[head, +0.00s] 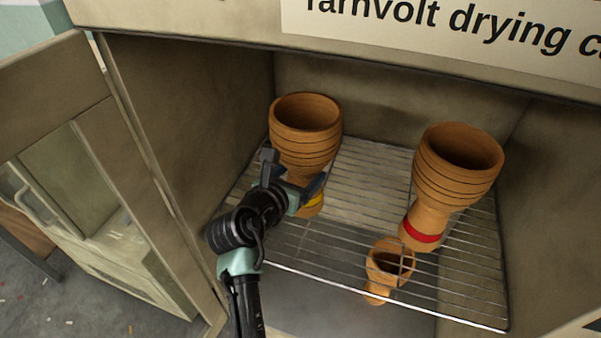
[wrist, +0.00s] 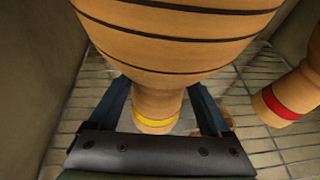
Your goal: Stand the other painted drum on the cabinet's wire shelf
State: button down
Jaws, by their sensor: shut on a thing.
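A tan drum with dark grooves and a yellow band (head: 305,130) is upright at the left of the cabinet's wire shelf (head: 345,190). My gripper (head: 293,172) is shut on this drum, with one finger on each side of its narrow part below the bowl. In the wrist view, the yellow-banded drum (wrist: 180,50) fills the top, between the fingers. Its foot is at shelf level; I cannot tell whether it touches the wires. A similar drum with a red band (head: 456,175) stands at the right of the shelf, apart from it.
A smaller plain drum (head: 377,290) shows through the wires near the shelf's front, seemingly below it. The cabinet's left wall (head: 190,120) is close to my gripper. The open cabinet door (head: 60,90) is at left. Bare shelf lies between the two large drums.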

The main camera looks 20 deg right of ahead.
grip_release()
jog(key=shift+f, duration=0.15)
jog(key=shift+s+a+r, duration=0.2)
jog(key=shift+r, duration=0.1)
jog(key=p+v, duration=0.1)
jog(key=v, duration=1)
jog(key=shift+s, duration=0.2)
jog(key=shift+a, duration=0.2)
